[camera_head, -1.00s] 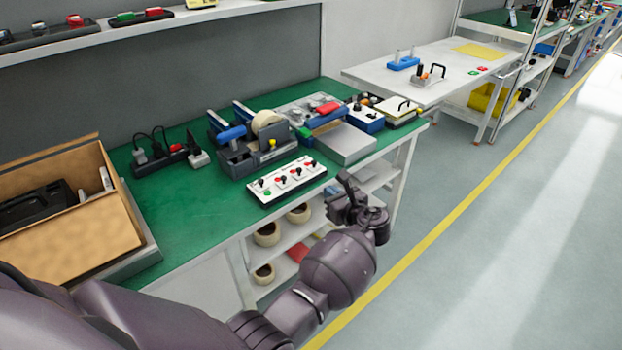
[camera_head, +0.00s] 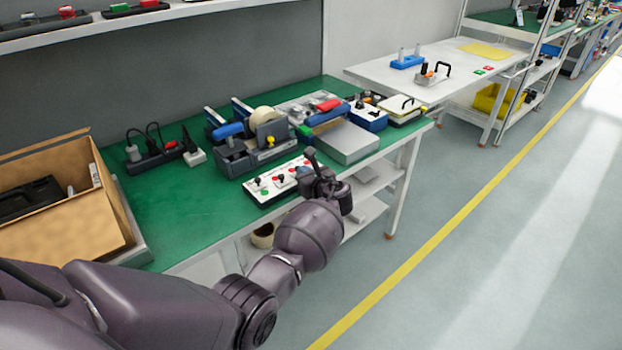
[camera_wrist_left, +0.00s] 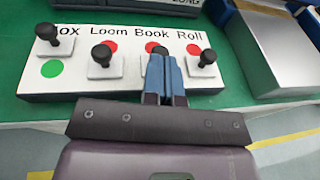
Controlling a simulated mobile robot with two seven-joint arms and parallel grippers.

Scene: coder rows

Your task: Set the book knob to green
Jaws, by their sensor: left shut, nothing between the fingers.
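The white switch panel (camera_head: 262,191) lies on the green bench top near its front edge. In the left wrist view the panel (camera_wrist_left: 85,84) reads left to right, its first word partly cut off, then Loom, Book and Roll. The book knob (camera_wrist_left: 160,50) is black and mostly hidden behind my left gripper (camera_wrist_left: 166,60). A red dot (camera_wrist_left: 151,46) shows below the word Book; no green dot shows there. My left gripper, also in the head view (camera_head: 311,157), is shut and empty, its blue fingers over the book column. Contact with the knob cannot be told. My right gripper is out of view.
The loom knob (camera_wrist_left: 101,56) and roll knob (camera_wrist_left: 208,58) stand close on either side of the fingers. A tape dispenser (camera_head: 265,150) stands behind the panel, a grey box (camera_head: 347,143) to its right. Bare bench (camera_head: 170,215) lies to the left.

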